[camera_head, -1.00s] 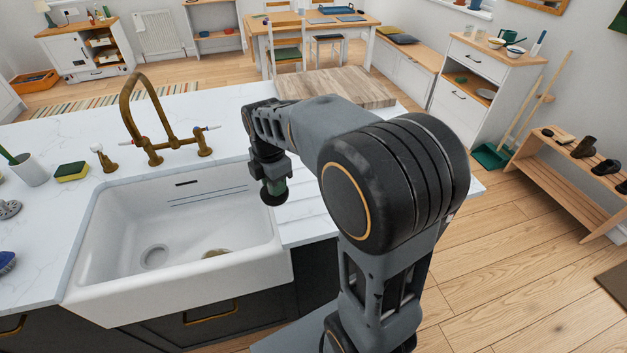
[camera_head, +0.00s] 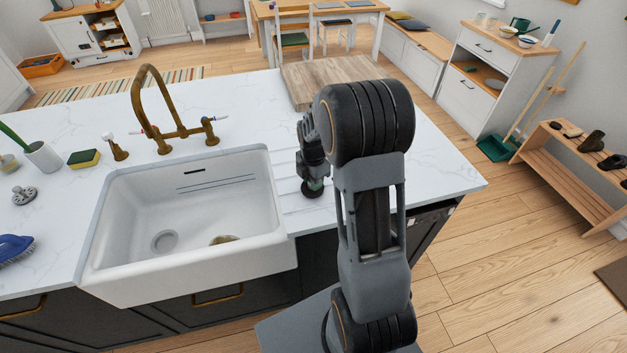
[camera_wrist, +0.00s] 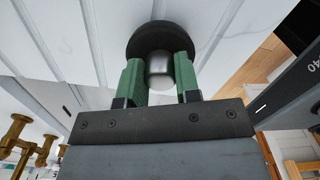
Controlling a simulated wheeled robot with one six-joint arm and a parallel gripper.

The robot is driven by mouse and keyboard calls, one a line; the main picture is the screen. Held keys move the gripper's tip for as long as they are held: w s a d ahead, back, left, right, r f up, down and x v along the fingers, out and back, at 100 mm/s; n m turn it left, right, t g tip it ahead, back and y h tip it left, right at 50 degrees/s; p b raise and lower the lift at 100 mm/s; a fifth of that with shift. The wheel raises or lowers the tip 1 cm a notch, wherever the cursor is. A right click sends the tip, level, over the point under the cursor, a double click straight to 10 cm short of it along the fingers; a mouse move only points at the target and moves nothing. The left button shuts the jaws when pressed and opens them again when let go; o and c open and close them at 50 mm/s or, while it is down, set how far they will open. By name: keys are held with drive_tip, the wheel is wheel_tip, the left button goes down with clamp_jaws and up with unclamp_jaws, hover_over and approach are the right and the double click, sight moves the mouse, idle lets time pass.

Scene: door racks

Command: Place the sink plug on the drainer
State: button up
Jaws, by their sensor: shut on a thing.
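The sink plug is a black disc (camera_head: 312,192) with a metal knob. In the wrist view my gripper's (camera_wrist: 159,75) green fingers are on either side of the knob, shut on it, with the black disc (camera_wrist: 160,38) beyond the fingertips. In the head view my gripper (camera_head: 314,183) points down over the drainer (camera_head: 289,202), the grooved white worktop just right of the sink. The grooves (camera_wrist: 85,35) also show behind the plug in the wrist view. I cannot tell whether the disc touches the drainer or sits slightly above it.
The white sink (camera_head: 130,215) lies left of the plug, with a brass-coloured thing (camera_head: 222,240) in its basin. A brass tap (camera_head: 165,130) stands behind it. A wooden board (camera_head: 315,82) lies behind my arm. A sponge (camera_head: 84,158) and blue brush (camera_head: 12,249) are at far left.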

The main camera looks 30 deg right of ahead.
drive_tip(key=shift+f, duration=0.45)
drive_tip(key=shift+f, duration=0.2)
drive_tip(key=o, duration=0.9)
wheel_tip(320, 180, up, 12)
drive_tip(key=b, duration=0.1)
drive_tip(key=shift+s+a+r+m+t, duration=0.85)
drive_tip(key=shift+s+a+m, duration=0.75)
drive_tip(key=shift+s+m, duration=1.45)
drive_tip(key=shift+s+a+r+m+t, duration=0.85)
drive_tip(key=shift+s+a+m, duration=0.7)
drive_tip(key=shift+s+m, duration=1.5)
drive_tip(key=shift+s+a+r+m+t, duration=0.85)
drive_tip(key=shift+s+a+m, duration=1)
drive_tip(key=shift+m, duration=2.15)
